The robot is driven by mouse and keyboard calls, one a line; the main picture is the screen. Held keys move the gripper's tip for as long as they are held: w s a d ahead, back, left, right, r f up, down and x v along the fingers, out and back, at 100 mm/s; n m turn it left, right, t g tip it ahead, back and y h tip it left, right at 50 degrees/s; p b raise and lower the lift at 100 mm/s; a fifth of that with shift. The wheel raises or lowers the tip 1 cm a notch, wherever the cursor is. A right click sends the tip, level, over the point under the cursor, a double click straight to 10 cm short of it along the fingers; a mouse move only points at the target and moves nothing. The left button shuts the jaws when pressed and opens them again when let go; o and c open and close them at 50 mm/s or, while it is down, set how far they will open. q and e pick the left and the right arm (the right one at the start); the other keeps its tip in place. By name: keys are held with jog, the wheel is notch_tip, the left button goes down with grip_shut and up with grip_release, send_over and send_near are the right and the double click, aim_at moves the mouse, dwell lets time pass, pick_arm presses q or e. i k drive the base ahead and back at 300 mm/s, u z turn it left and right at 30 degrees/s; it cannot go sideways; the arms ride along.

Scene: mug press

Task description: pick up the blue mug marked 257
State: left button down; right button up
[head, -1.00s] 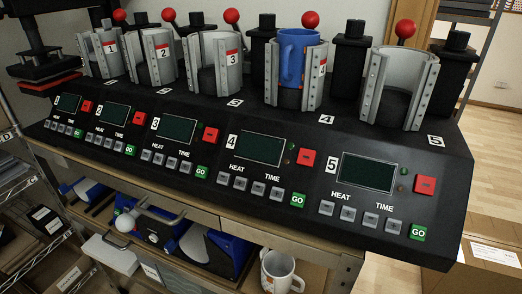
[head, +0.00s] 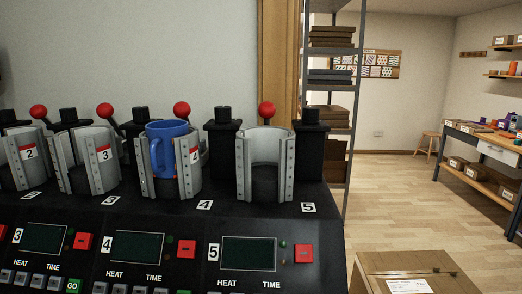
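A blue mug (head: 164,148) stands upright inside the metal clamp of press station 4 (head: 188,171). Its handle faces the front, in the gap between the clamp's two jaws. I cannot make out a 257 mark on the side that shows. Neither of my grippers is in the head view.
The clamp of station 5 (head: 265,166) is empty, with a red-knobbed lever behind it. Stations 2 and 3 (head: 88,162) stand to the left. A cardboard box (head: 380,268) is at the lower right. A shelf rack (head: 350,95) stands behind the press. Open wooden floor lies to the right.

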aim_at(161, 135)
jog(key=z, duration=0.4)
jog(key=k, duration=0.8)
jog(key=u, duration=1.4)
